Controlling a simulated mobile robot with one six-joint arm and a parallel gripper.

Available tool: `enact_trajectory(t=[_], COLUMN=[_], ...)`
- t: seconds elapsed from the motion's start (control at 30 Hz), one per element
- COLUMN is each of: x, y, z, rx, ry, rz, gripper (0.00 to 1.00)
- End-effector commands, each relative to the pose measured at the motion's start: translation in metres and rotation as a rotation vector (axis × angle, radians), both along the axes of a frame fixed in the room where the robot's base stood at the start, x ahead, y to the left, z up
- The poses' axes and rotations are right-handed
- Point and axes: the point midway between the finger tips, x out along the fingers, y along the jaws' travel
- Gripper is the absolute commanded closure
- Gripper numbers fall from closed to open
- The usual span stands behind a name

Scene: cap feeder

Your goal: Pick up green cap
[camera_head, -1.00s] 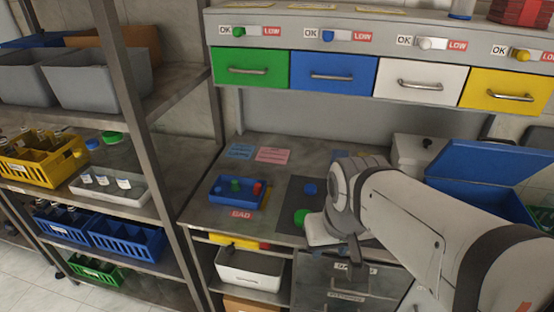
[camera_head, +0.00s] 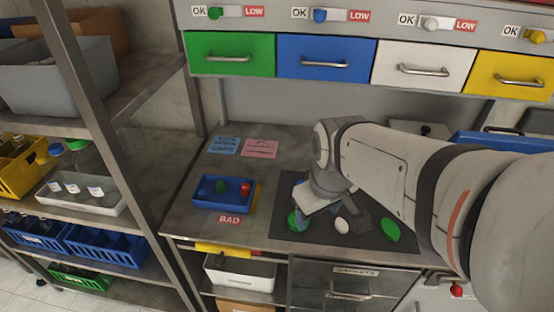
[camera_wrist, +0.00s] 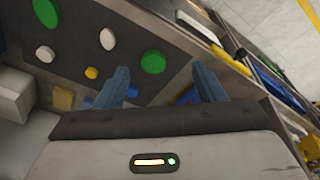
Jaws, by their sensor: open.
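Two green caps lie on the dark mat. One green cap (camera_head: 293,222) is at the mat's left, partly hidden by my gripper (camera_head: 303,226); the other green cap (camera_head: 390,229) is to the right. In the wrist view, one green cap (camera_wrist: 153,62) shows between and beyond the open blue fingertips of my gripper (camera_wrist: 160,78), with no contact visible. Another green cap (camera_wrist: 46,12) is at the upper left there. My gripper is empty above the mat, and its height over the caps is hard to tell.
White caps (camera_wrist: 107,39) and a small yellow cap (camera_wrist: 91,72) lie nearby on the mat (camera_head: 290,182). A blue tray (camera_head: 207,203) with green and red pieces stands left of it, by the BAD label (camera_head: 230,220). Coloured drawers (camera_head: 326,64) hang above the bench.

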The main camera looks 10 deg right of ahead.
Motion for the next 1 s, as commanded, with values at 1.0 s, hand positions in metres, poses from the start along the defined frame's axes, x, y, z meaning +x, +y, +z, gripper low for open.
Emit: enact_trajectory(t=[1.0], x=[0.125], y=[0.001], z=[-0.098], rx=[-0.208], ry=[0.139], rz=[2.009], gripper=[0.21])
